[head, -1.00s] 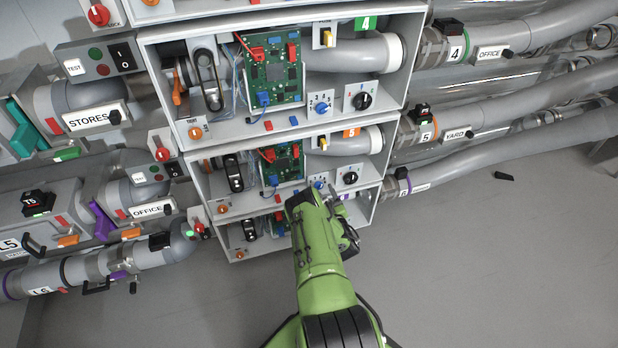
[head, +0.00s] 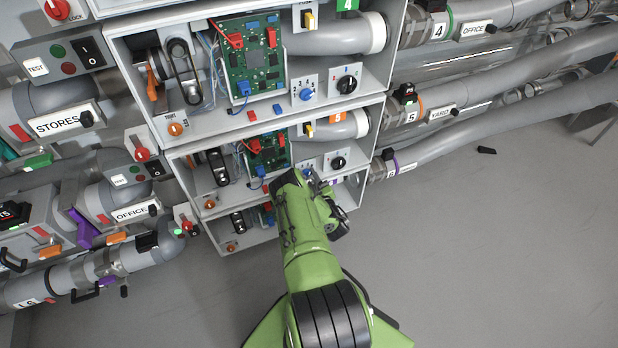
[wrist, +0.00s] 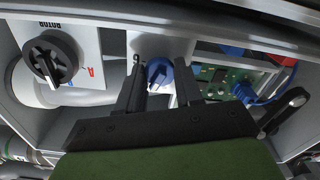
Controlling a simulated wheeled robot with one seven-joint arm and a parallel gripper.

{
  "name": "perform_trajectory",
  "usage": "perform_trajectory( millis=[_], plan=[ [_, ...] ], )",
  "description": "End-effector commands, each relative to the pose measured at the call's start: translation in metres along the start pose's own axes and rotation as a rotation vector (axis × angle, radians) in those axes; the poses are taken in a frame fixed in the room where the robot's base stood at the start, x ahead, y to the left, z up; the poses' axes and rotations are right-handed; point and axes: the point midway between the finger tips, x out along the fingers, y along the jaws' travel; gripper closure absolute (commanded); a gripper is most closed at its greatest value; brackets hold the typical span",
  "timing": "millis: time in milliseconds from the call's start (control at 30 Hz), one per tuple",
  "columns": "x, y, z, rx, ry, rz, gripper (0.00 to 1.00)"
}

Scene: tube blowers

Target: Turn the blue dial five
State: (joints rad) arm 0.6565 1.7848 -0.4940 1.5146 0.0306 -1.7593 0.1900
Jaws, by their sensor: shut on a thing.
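The blue dial (wrist: 160,73) is on the back panel of the middle box, the one in line with the pipe tagged 5. In the wrist view it sits between the two dark fingers of my gripper (wrist: 160,66), one on each side. My gripper is shut on it. In the head view my gripper (head: 308,180) reaches into the middle box and hides most of the dial.
A black ROTOR dial (wrist: 50,60) is close beside the blue one. A green circuit board (wrist: 218,82) lies on its other side. The upper box holds another blue dial (head: 306,94). Box walls surround my gripper.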

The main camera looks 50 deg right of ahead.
Motion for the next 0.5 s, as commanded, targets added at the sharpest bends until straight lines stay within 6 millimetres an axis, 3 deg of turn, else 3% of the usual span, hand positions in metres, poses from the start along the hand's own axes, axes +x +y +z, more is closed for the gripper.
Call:
perform_trajectory(
  millis=[267,500],
  plan=[
    [0.0,0.0002,-0.001,0.084,0.0,0.0,0.95],
    [-0.0002,0.0005,-0.0015,0.259,0.0,-0.001,0.95]
  ],
)
